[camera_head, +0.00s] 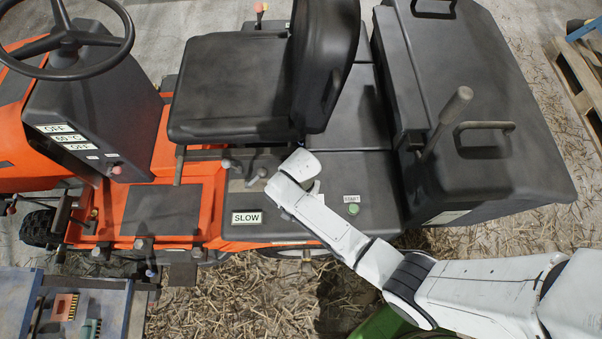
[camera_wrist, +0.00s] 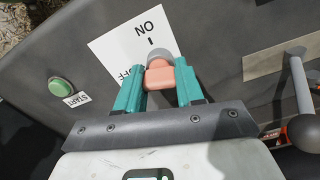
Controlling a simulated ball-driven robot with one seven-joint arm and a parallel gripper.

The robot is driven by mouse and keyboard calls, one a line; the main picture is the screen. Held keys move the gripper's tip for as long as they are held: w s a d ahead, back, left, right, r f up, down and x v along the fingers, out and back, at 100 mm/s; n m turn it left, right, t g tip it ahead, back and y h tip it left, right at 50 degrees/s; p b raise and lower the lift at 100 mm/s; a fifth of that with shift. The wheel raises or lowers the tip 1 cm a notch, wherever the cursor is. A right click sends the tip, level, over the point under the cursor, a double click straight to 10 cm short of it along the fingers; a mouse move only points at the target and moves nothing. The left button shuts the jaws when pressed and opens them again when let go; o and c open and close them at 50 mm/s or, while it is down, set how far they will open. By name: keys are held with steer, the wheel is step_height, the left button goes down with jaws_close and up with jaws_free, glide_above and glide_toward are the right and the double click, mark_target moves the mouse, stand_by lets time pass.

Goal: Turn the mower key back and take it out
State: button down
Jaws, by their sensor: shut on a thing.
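The mower key (camera_wrist: 158,77) shows in the wrist view as a salmon-pink grip at a round grey switch (camera_wrist: 159,54). My gripper (camera_wrist: 161,71) is shut on the key, with one teal finger on each side. A white label (camera_wrist: 113,49) behind the switch reads ON and OFF, upside down here. ON, with a small black mark, is clear; OFF is partly hidden by the left finger. The key's shaft and how far it sits in the switch are hidden. In the head view my arm reaches over the orange mower (camera_head: 204,202) and hides the key.
A green START button (camera_wrist: 62,88) is left of the key in the wrist view; it also shows in the head view (camera_head: 353,209). The seat (camera_head: 228,85) and grey rear box (camera_head: 490,80) rise near my arm.

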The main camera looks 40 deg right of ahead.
steer(key=shift+c, duration=1.5)
jaws_free()
steer(key=shift+r+p, duration=1.2)
steer(key=shift+p, duration=0.1)
steer(key=shift+r, duration=1.8)
